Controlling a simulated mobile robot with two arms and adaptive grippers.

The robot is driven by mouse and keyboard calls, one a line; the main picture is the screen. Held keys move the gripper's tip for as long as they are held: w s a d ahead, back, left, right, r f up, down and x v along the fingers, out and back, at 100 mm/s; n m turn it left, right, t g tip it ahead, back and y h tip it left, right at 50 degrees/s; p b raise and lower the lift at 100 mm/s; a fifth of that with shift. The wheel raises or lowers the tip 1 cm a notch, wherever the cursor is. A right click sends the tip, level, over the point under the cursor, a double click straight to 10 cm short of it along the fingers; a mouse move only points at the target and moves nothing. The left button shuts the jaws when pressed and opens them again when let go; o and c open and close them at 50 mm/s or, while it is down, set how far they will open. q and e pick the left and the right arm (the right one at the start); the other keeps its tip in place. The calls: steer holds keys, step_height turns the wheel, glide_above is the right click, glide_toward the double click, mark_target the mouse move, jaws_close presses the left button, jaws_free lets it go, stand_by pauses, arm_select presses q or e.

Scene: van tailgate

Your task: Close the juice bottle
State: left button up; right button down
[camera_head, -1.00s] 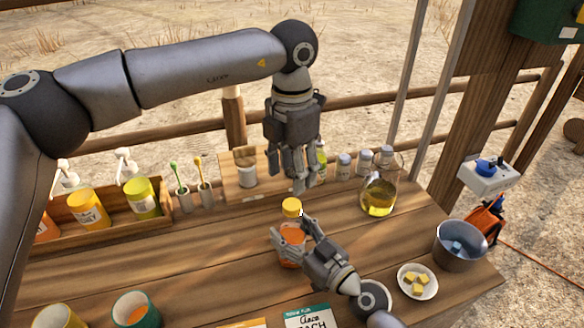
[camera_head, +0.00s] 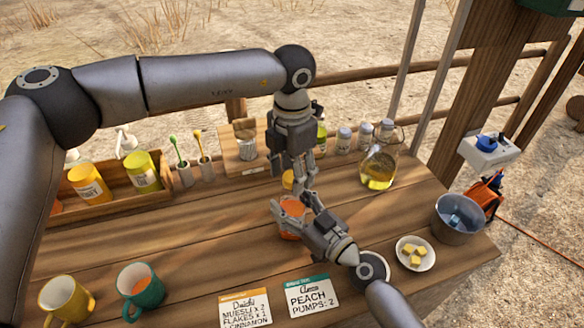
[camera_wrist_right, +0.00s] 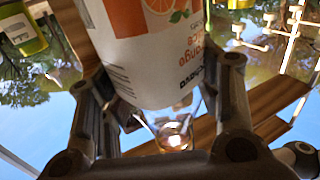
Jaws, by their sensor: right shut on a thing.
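The juice bottle (camera_head: 291,229) stands on the wooden table, with orange juice inside and a yellow cap (camera_head: 287,180) at its top. My right gripper (camera_head: 292,212) is shut on the bottle's body from the front right. In the right wrist view the bottle's white and orange label (camera_wrist_right: 150,55) fills the space between the fingers of the right gripper (camera_wrist_right: 160,110). My left gripper (camera_head: 298,182) points down at the cap, its fingers beside and partly over it. Whether those fingers touch the cap is hidden, and so is the seam between cap and bottle.
A glass jug (camera_head: 379,170) and several small jars stand behind right. A plate with yellow cubes (camera_head: 415,262) and a metal bucket (camera_head: 458,222) are at right. Two mugs, one teal (camera_head: 146,292), and order cards (camera_head: 312,296) lie along the front. A pump-bottle crate (camera_head: 120,195) is at left.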

arm_select(q)
steer(key=c, duration=1.1)
steer(key=o, duration=1.3)
steer(key=shift+c, duration=0.2)
steer(key=shift+r, duration=0.1)
step_height(320, 180, up, 12)
arm_select(e)
steer(key=shift+c, duration=1.9)
jaws_free()
